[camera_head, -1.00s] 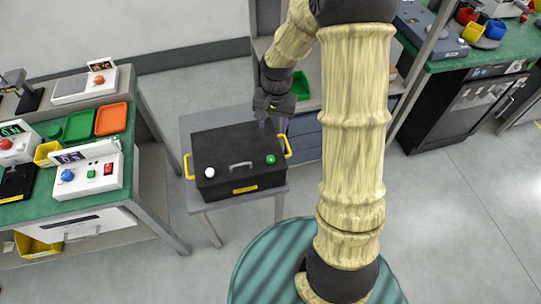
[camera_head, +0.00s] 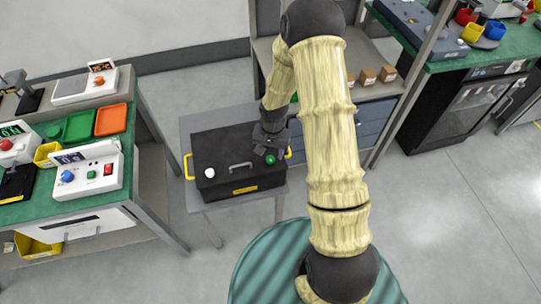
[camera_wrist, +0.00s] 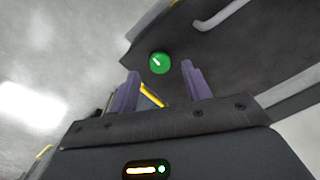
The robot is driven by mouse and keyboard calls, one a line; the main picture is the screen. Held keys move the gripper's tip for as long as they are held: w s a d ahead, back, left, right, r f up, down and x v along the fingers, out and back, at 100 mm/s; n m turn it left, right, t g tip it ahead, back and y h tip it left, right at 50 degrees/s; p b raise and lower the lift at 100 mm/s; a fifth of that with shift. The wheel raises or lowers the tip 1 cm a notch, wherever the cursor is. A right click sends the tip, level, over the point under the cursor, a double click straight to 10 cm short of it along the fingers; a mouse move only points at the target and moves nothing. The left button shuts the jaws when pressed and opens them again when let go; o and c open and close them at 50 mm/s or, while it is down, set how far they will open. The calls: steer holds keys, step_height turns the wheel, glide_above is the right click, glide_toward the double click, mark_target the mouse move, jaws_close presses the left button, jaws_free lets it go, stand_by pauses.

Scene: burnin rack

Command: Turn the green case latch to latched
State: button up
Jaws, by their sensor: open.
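The black case (camera_head: 222,172) stands closed on a small grey table. The green case latch (camera_head: 270,160) is a round knob near the right end of the case; in the wrist view the green latch (camera_wrist: 159,63) carries a short white mark pointing up and left. A white latch (camera_head: 209,173) sits near the left end. My gripper (camera_head: 270,150) is just above and behind the green latch in the head view. In the wrist view my gripper (camera_wrist: 163,80) is open and empty, its purple fingers on either side of the line to the latch, apparently not touching it.
A grey handle (camera_head: 240,167) lies between the two latches. Yellow handles (camera_head: 188,166) stick out at the case's ends. A green-topped bench (camera_head: 90,200) with button boxes stands at left. Shelves (camera_head: 370,90) stand behind my arm. The floor right of it is clear.

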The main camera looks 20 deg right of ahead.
mark_target(270, 159)
steer(key=shift+f, duration=1.6)
steer(key=shift+c, duration=0.2)
steer(key=c, duration=1)
steer(key=shift+o, duration=0.2)
